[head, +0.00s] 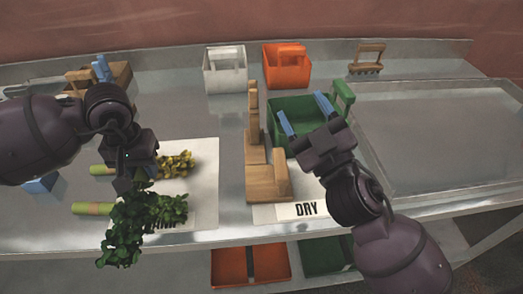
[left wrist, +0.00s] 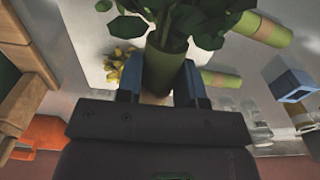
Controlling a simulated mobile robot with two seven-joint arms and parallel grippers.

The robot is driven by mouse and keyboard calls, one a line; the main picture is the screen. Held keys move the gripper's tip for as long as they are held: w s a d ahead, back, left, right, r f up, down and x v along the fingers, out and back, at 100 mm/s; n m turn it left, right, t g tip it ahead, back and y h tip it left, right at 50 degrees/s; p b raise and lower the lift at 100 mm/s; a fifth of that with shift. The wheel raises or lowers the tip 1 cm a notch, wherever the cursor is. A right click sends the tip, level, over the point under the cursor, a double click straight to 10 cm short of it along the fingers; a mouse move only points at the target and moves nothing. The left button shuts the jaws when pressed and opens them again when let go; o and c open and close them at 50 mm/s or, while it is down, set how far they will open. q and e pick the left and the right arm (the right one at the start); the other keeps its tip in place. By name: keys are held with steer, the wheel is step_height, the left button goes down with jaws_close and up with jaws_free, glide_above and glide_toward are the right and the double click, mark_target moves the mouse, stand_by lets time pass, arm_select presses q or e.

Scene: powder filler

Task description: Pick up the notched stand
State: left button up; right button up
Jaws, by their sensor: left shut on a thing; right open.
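A light wooden stand (head: 267,183) with an upright block and a gap is at the centre of the bench in the head view, by the DRY label. A taller wooden piece (head: 254,120) rises behind it; I cannot tell if they are one. My right gripper (head: 300,106) is open and empty, right of the wood and above the green crate. My left gripper (head: 127,178) is shut on a leafy green bunch (head: 130,222). In the left wrist view its green wrapped stem (left wrist: 168,72) sits between the blue fingers.
A green crate (head: 290,106) stands behind the stand. White (head: 225,68) and orange (head: 287,66) crates and a toothed wooden piece (head: 367,58) are at the back. Green-wrapped bundles (head: 93,208) and yellow flowers (head: 178,164) lie left.

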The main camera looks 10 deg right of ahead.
steer(key=s+a+r+n+g+y, duration=0.2)
steer(key=s+a+n+g+y, duration=0.1)
steer(key=a+n+g+y, duration=0.5)
steer(key=s+a+r+n+g+y, duration=0.2)
steer(key=s+a+n+g+y, duration=0.15)
steer(key=n+g+y, duration=0.5)
steer(key=n+h, duration=0.9)
steer(key=h, duration=1.6)
glide_toward(279, 152)
steer(key=shift+a+r, duration=0.15)
steer(key=shift+a, duration=0.35)
steer(key=shift+w+d+m, duration=0.1)
steer(key=shift+w+m, duration=0.1)
steer(key=shift+m, duration=0.05)
steer(key=x, duration=0.6)
steer(key=shift+d+f, duration=0.1)
steer(key=shift+f, duration=0.15)
steer(key=shift+s+d+x, duration=0.1)
steer(key=shift+d+x, duration=0.1)
steer(key=shift+x, duration=1.15)
steer(key=shift+s+d+x, duration=0.1)
steer(key=shift+d+x, duration=0.05)
steer(key=shift+x, duration=1.15)
jaws_close()
